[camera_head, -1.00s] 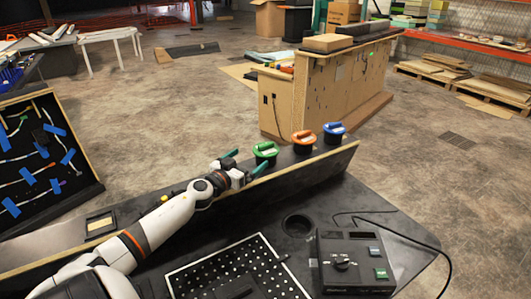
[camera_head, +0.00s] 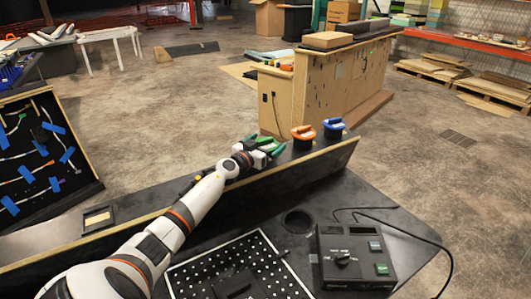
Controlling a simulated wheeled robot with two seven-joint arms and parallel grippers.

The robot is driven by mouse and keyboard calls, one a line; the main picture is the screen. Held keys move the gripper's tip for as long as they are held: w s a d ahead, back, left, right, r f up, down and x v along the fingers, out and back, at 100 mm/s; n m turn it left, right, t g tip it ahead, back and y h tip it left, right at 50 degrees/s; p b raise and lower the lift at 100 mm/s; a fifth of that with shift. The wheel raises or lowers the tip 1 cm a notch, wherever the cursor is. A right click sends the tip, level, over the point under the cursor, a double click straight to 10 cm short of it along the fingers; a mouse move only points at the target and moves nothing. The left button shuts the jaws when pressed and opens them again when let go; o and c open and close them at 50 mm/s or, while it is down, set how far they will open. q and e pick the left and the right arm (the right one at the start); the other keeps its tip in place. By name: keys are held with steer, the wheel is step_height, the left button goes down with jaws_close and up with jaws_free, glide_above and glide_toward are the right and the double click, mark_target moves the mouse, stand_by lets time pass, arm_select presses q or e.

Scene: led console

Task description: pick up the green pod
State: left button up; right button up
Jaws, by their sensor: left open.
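The green pod (camera_head: 265,141) sits on the raised ledge (camera_head: 215,204) of the console, leftmost in a row of three pods. It is partly hidden by my left gripper. My left gripper (camera_head: 265,147) is open at the pod, with its teal fingertips to either side of it. I cannot tell whether the fingers touch it. My right gripper is out of view.
The orange pod (camera_head: 303,134) and the blue pod (camera_head: 334,125) stand close to the right on the same ledge. In front are a perforated black tray (camera_head: 205,262), a round hole (camera_head: 297,221) and a black control box (camera_head: 355,258) with a cable.

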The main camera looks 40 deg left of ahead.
arm_select(q)
steer(key=shift+s, duration=0.1)
steer(key=shift+r, duration=0.1)
steer(key=c, duration=1)
